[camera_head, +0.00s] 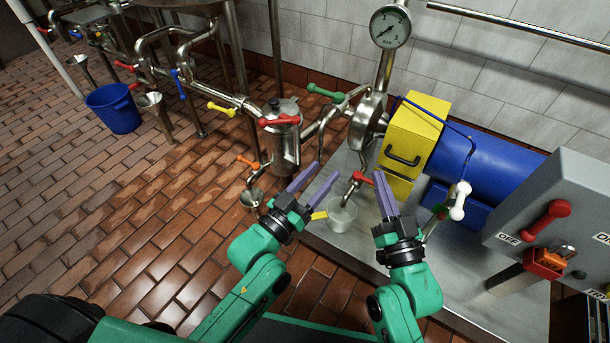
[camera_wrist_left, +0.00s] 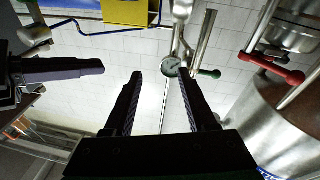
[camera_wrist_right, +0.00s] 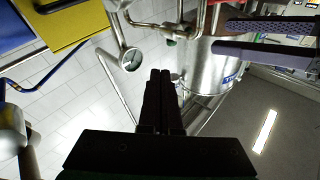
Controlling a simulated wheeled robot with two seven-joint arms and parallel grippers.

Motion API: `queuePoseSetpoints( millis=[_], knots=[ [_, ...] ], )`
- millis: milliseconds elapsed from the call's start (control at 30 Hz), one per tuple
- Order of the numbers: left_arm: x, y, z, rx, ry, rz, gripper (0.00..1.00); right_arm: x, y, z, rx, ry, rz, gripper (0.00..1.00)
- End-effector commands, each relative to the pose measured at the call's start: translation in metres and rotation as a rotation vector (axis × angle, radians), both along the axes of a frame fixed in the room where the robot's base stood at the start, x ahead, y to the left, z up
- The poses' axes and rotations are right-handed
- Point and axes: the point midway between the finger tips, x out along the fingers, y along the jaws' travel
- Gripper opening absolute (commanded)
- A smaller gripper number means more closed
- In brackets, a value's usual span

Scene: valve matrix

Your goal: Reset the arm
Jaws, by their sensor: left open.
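My left gripper (camera_head: 327,169) has dark mounts and purple fingers that stand apart, with nothing between them. Its fingers also show in the left wrist view (camera_wrist_left: 160,73), spread, with the wall and a gauge beyond. My right gripper (camera_head: 380,174) is to its right, its purple fingers pointing up the picture. In the right wrist view its fingers (camera_wrist_right: 160,73) lie together with nothing visible between them. Both green arms reach forward over the front of the metal platform. A red-handled valve (camera_head: 360,178) lies between the two grippers, apart from both.
A small pale cup (camera_head: 343,215) stands below that valve. Pipes with a steel filter housing (camera_head: 283,135) stand beyond the left gripper. A yellow box (camera_head: 413,125), blue motor (camera_head: 490,170) and grey switch box (camera_head: 555,215) are to the right. Open brick floor (camera_head: 130,230) is at left.

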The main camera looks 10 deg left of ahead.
Motion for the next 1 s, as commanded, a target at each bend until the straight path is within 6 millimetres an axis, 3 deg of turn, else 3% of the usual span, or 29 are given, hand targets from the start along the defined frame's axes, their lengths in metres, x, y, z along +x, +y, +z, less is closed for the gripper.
queuePoseSetpoints(
  millis=[100, 567, 667, 733, 900, 933, 1000],
  knots=[
    [-0.009, 0.021, 0.018, -0.074, -0.072, 0.088, 0.57, 0.0, 0.0, 0.0, 0.0, -0.001, 0.0, 0.0],
    [-0.011, 0.019, 0.016, -0.066, -0.055, 0.083, 0.57, -0.001, 0.0, -0.002, -0.004, 0.02, 0.001, 0.0],
    [-0.024, 0.016, -0.007, -0.03, 0.073, 0.064, 0.57, -0.015, 0.004, -0.027, -0.035, 0.154, 0.025, 0.0],
    [-0.044, 0.012, -0.036, 0.006, 0.217, 0.041, 0.57, -0.035, 0.007, -0.055, -0.065, 0.297, 0.051, 0.0],
    [-0.121, 0.008, -0.106, 0.097, 0.58, -0.024, 0.57, -0.112, 0.012, -0.125, -0.141, 0.66, 0.125, 0.0],
    [-0.136, 0.008, -0.116, 0.11, 0.637, -0.036, 0.57, -0.127, 0.012, -0.135, -0.153, 0.718, 0.138, 0.0],
    [-0.135, 0.019, -0.113, 0.167, 0.672, -0.018, 0.57, -0.126, 0.001, -0.132, -0.209, 0.756, 0.118, 0.0]
  ],
)
